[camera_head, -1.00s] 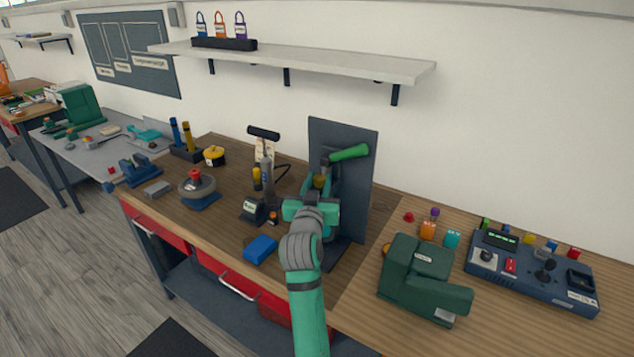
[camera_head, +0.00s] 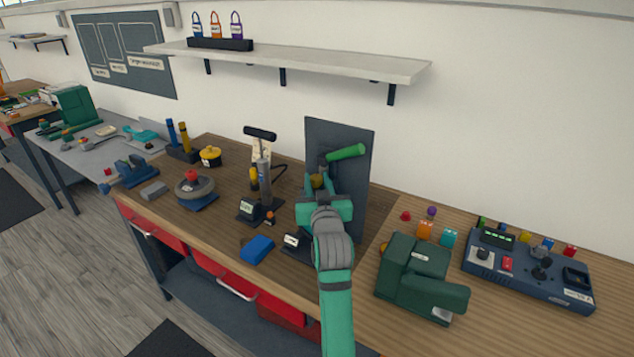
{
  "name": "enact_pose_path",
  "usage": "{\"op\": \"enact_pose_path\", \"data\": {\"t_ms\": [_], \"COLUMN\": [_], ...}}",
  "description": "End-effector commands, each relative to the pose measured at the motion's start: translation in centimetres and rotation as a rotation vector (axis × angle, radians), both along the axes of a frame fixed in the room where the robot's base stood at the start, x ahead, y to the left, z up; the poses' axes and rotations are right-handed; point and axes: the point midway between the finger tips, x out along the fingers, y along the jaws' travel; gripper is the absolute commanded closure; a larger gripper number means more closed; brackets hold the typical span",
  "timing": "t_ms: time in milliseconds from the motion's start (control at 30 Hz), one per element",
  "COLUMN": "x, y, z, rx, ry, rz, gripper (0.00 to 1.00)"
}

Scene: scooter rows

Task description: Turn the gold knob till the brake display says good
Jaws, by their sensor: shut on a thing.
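The gold knob (camera_head: 317,181) is on the brake stand in front of a dark upright panel (camera_head: 354,185), below a green handlebar grip (camera_head: 346,153). My gripper (camera_head: 318,188) is shut on the knob from the front and hides much of it. A small display (camera_head: 292,240) with a pale face sits at the stand's base, left of my wrist. Its text is too small to read.
A pump (camera_head: 264,178) with its own small display (camera_head: 247,207) stands left of the panel. A blue block (camera_head: 257,250) lies near the front edge. A green machine (camera_head: 420,275) and a control box (camera_head: 528,268) stand at right. A shelf (camera_head: 300,62) hangs above.

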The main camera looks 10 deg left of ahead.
Motion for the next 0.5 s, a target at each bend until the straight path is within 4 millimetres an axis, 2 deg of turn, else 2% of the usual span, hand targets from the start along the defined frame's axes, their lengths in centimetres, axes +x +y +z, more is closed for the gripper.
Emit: {"op": "enact_pose_path", "data": {"t_ms": [100, 133, 200, 500], "x": [0.02, 0.02, 0.02, -0.07], "y": [0.08, 0.08, 0.08, 0.01], "z": [0.13, 0.13, 0.12, 0.02], "rx": [-0.001, -0.001, -0.001, 0.0], "ry": [-0.002, -0.002, -0.002, 0.0], "rz": [0.001, 0.001, 0.001, 0.0], "gripper": [0.93, 0.66, 0.52, 0.52]}}
